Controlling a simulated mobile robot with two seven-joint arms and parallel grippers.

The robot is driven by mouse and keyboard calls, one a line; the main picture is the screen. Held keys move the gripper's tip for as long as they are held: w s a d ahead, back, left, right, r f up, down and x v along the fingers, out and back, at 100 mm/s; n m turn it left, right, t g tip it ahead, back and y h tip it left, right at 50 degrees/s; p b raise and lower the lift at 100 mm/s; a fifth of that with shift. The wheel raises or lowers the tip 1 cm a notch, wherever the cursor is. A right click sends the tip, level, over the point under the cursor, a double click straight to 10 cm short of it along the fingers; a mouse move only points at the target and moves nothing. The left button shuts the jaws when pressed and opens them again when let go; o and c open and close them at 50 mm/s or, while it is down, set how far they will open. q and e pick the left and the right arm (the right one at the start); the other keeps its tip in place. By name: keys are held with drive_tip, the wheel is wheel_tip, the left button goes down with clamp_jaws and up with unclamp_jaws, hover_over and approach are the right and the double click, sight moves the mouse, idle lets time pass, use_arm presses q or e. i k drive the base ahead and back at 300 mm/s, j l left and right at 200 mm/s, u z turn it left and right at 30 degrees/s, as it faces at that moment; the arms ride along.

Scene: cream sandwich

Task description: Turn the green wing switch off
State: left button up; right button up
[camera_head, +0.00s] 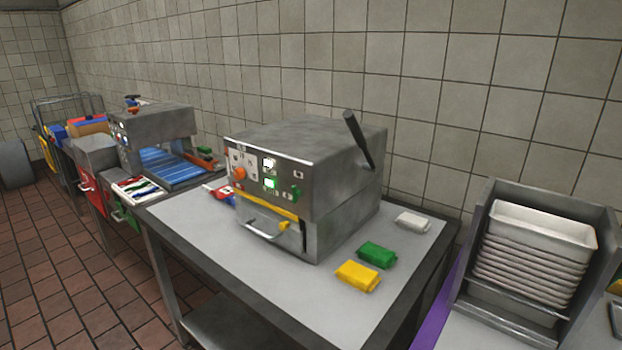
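A grey metal machine (335,205) stands on a table in the middle of the view. A small green knob (296,194) that looks like the wing switch is at the right of its front panel. Its exact setting is too small to tell. Left of it on the panel is a lit green indicator (270,183), with a lit white one (268,163) above. An orange knob (240,174) is at the panel's left. Neither of my grippers is in view.
The table (230,290) has free room in front of the machine. White (412,222), green (376,254) and yellow (358,276) packets lie at its right. A dark lever (358,138) rises from the machine's right side. A rack of stacked white trays (530,260) stands at the right.

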sight(297, 192)
drive_tip(key=k+j, duration=0.1)
drive_tip(key=j, duration=0.6)
drive_tip(key=k+j, duration=0.1)
drive_tip(key=j, duration=0.55)
drive_tip(key=k+j, duration=0.1)
drive_tip(key=j, duration=0.6)
drive_tip(key=i+l, duration=0.4)
